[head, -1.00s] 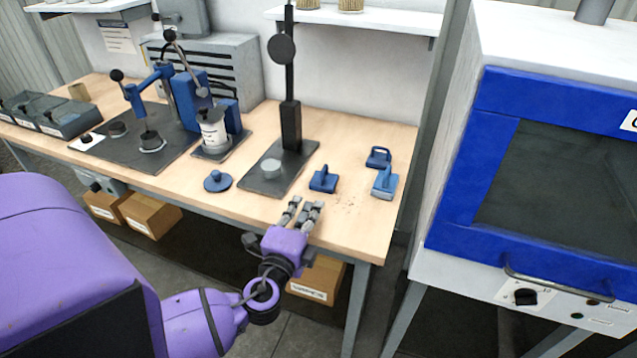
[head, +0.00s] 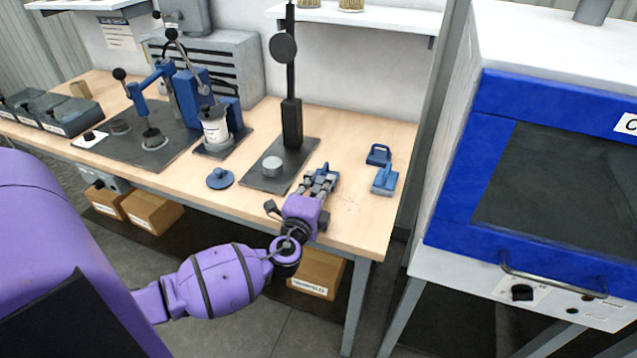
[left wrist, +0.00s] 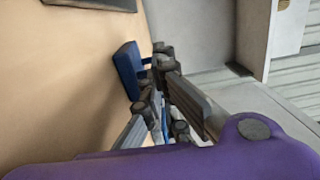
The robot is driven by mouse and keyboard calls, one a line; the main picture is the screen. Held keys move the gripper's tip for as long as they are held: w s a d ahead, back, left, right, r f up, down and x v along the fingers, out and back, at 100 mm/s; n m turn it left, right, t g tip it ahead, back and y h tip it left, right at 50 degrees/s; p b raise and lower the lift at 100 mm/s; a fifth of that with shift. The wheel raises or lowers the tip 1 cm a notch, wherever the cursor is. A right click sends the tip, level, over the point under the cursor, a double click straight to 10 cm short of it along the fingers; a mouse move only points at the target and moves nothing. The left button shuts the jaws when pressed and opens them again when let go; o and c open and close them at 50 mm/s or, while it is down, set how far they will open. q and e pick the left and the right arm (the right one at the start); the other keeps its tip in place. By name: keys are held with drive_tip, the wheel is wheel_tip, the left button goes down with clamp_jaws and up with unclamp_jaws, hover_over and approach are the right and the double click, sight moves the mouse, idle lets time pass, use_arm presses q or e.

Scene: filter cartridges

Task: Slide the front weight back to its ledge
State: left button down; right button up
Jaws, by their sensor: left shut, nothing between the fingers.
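Three blue handled weights are on the wooden bench in the head view. The left one (head: 333,181) is at my left gripper, whose fingers cover much of it. One weight (head: 378,154) stands at the back right and another (head: 385,181) just in front of that. My left gripper (head: 318,182) is shut with nothing between its fingers, low at the near side of the left weight. In the left wrist view a blue weight (left wrist: 128,69) is beside the fingertips (left wrist: 160,72); contact is unclear. I cannot make out which part is the ledge. My right gripper is not in view.
A black gauge stand (head: 291,125) with a dark base plate is left of the gripper, with a grey cylinder (head: 272,165) on it. A blue knobbed disc (head: 220,179) lies further left. A blue-framed cabinet (head: 560,180) stands at the right. The bench front right is clear.

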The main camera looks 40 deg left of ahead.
use_arm(q)
drive_tip(key=b+x, duration=0.1)
drive_tip(key=x, duration=0.2)
drive_tip(key=b+x, duration=0.1)
drive_tip(key=x, duration=0.2)
drive_tip(key=b+x, duration=0.1)
drive_tip(key=x, duration=0.2)
drive_tip(key=shift+f, duration=0.4)
drive_tip(key=b+x, duration=0.2)
drive_tip(key=x, duration=0.3)
drive_tip(key=shift+w+a+r, duration=0.1)
drive_tip(key=shift+w+r, duration=0.05)
drive_tip(key=shift+w+a+r, duration=0.15)
drive_tip(key=shift+w+r, duration=0.05)
drive_tip(key=shift+w, duration=0.2)
drive_tip(key=shift+r, duration=0.1)
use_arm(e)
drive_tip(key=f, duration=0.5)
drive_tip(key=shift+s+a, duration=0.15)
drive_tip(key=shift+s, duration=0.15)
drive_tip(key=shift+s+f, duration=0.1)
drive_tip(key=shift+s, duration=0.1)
